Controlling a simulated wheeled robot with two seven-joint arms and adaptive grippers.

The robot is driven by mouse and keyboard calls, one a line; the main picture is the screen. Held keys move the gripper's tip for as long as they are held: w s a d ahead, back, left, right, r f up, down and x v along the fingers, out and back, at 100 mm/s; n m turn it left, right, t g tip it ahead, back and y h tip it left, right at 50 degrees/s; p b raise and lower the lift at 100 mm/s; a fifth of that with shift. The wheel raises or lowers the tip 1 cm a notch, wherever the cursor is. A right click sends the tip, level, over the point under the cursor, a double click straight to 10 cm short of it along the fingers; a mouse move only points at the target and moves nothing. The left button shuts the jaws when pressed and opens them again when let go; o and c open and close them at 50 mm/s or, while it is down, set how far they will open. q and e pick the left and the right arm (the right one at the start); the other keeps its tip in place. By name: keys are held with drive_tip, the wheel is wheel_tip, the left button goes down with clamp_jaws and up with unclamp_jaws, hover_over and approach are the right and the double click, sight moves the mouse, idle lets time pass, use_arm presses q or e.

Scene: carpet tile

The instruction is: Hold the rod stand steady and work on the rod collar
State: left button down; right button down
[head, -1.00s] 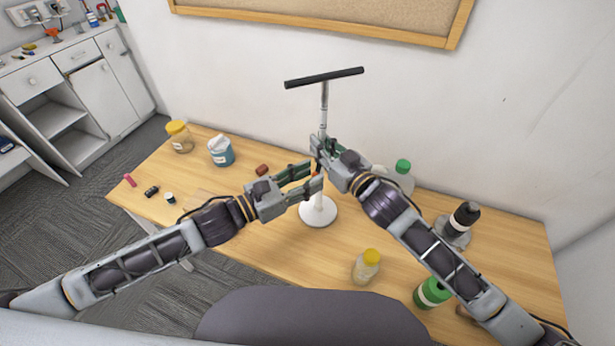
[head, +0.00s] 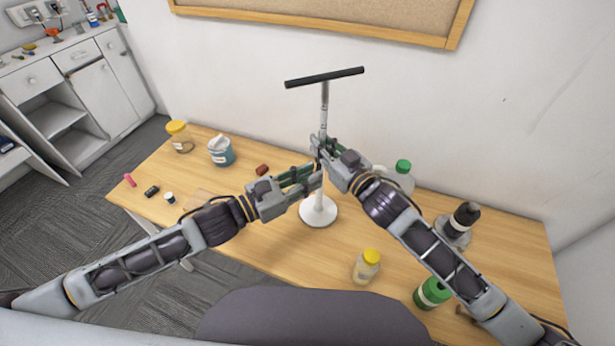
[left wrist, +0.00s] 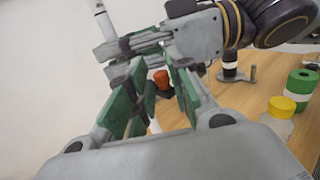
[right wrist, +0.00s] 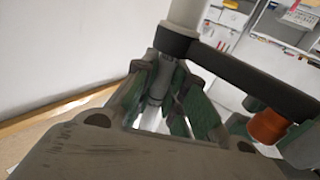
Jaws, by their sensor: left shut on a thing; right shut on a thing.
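The rod stand has a round white base (head: 318,214), a white post, a silver rod (head: 325,105) and a black crossbar (head: 324,77) on top. My right gripper (head: 318,150) is shut on the silver rod; its fingers also show around it in the right wrist view (right wrist: 158,95). The dark rod collar (right wrist: 178,42) sits around the stand where the white post meets the rod. Its dark arm reaches out to an orange knob (right wrist: 268,126), seen also in the left wrist view (left wrist: 161,77). My left gripper (head: 316,178) is shut on this knob, just below my right gripper.
Small items lie on the left.

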use_arm(q)
drive_tip(key=shift+s+d, duration=0.1)
drive_tip(key=shift+d, duration=0.1)
drive_tip(key=shift+s+d+n+t+y, duration=0.1)
drive_tip(key=shift+d+n+t+y, duration=0.4)
drive_tip(key=shift+n+t, duration=0.1)
drive_tip(key=shift+t, duration=0.3)
drive_tip(key=c, duration=1.4)
unclamp_jaws()
drive_tip(key=shift+s+a, duration=0.1)
drive_tip(key=shift+a, duration=0.1)
drive_tip(key=shift+v, duration=3.5)
